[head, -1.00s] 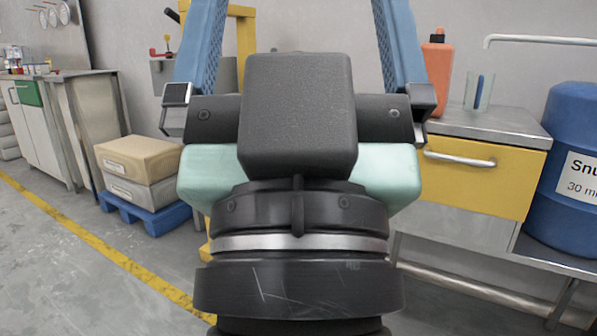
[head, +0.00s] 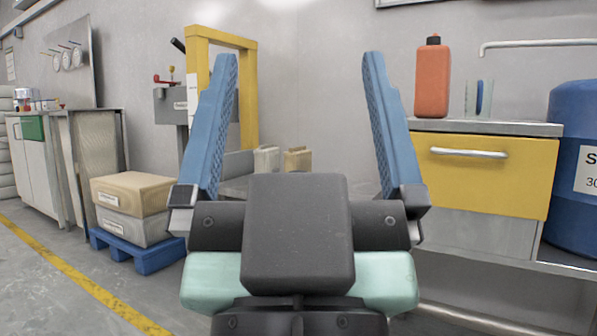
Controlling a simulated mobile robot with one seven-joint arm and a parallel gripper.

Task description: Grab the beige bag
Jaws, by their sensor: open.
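Between the fingers, farther back, a small beige bag or box (head: 297,160) and a paler one (head: 266,159) stand side by side. They look apart from the fingers, and their lower parts are hidden behind my gripper. A larger beige bag (head: 133,189) lies on a grey bag (head: 131,227) on a blue pallet (head: 150,255) at the left. I cannot tell which beige one the task names.
A yellow-drawer bench (head: 480,185) stands at right with an orange bottle (head: 432,78) on top. A blue barrel (head: 575,150) is at the far right. A yellow frame (head: 247,100) rises behind the left finger. Cabinets (head: 40,165) stand at left; floor there is clear.

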